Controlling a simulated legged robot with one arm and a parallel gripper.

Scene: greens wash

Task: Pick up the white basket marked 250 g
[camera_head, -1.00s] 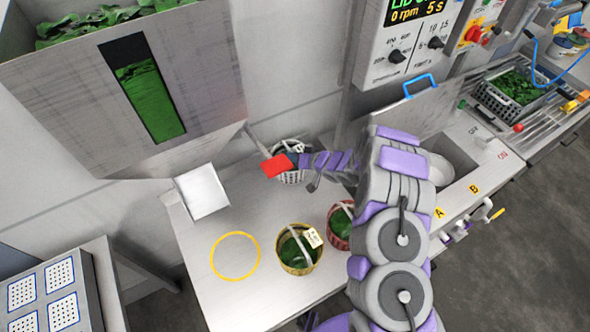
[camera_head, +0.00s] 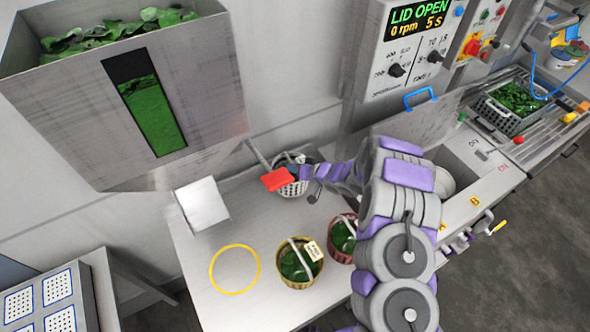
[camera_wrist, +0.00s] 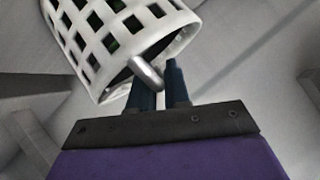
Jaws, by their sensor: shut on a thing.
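The white lattice basket (camera_head: 291,187) stands at the back of the steel bench, with greens inside. It is partly hidden by a red paddle and my arm, and no 250 g mark is readable. My gripper (camera_head: 312,185) is at its right side in the head view. In the wrist view the basket (camera_wrist: 120,40) fills the upper left, and my gripper (camera_wrist: 158,85) is shut on its grey handle (camera_wrist: 147,71). I cannot tell whether the basket is clear of the bench.
A yellow basket (camera_head: 300,277) and a red basket (camera_head: 338,250), both with greens, stand nearer on the bench. The red paddle (camera_head: 277,180) is close before the white basket. A hopper (camera_head: 200,90) overhangs the back left. Bench space inside the yellow ring (camera_head: 235,270) is clear.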

